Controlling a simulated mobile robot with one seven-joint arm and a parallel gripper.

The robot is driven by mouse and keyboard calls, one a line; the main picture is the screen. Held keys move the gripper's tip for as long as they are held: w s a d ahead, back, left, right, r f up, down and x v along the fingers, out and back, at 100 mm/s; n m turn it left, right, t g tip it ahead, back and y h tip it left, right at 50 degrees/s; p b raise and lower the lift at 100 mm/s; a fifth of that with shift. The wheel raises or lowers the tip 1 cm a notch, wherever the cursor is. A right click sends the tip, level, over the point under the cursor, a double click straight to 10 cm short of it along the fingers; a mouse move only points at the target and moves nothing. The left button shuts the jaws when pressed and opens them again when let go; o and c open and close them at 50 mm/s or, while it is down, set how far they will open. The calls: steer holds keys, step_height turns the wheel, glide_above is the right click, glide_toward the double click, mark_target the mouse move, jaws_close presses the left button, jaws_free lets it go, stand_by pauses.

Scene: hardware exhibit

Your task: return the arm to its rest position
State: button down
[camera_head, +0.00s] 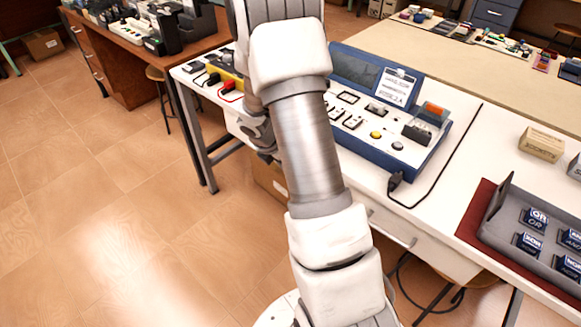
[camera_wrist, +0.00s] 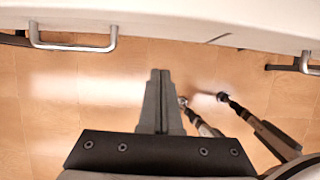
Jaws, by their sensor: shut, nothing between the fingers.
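My gripper (camera_wrist: 158,75) shows in the wrist view with its two grey fingers together and nothing between them. It hangs over the tiled floor, beside the front of the white table, whose drawer handle (camera_wrist: 72,42) shows at the upper left. In the head view my white and metal arm rises through the middle of the picture, folded in front of the table; the gripper's fingertips are hidden there.
The white table (camera_head: 455,255) carries a blue case (camera_head: 420,160) with switches, a black cable (camera_head: 397,180), a grey tray (camera_head: 495,235) of labelled blocks and a small box (camera_head: 541,144). A wooden desk (camera_head: 110,75) stands at the upper left. Floor at left is clear.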

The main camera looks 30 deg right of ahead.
steer(key=p+v, duration=0.1)
steer(key=v, duration=0.4)
steer(key=shift+a+r, duration=0.15)
steer(key=shift+r, duration=0.25)
steer(key=s+a+r+m+t+p, duration=0.1)
steer(key=s+a+r+m+p, duration=0.15)
steer(key=r, duration=0.45)
steer(key=s+a+r+m+p, duration=0.1)
steer(key=s+a+r+m, duration=0.1)
steer(key=r+m, duration=0.35)
steer(key=s+a+r+m+t+p, duration=0.1)
steer(key=s+a+r+m, duration=0.15)
steer(key=r, duration=0.65)
steer(key=s+a+r+m+t+y+p, duration=0.1)
steer(key=s+a+r+m+y+p, duration=0.1)
steer(key=s+a+r+m, duration=0.2)
steer(key=s+a+r+m+t+y+p, duration=0.1)
steer(key=s+a+r+m+y+p, duration=0.1)
steer(key=s+a+r+m, duration=0.3)
steer(key=s+r+m+p, duration=0.1)
steer(key=s+r, duration=0.2)
steer(key=s, duration=0.2)
steer(key=shift+a+r+m, duration=0.15)
steer(key=shift+r+m, duration=0.1)
steer(key=shift+m, duration=0.1)
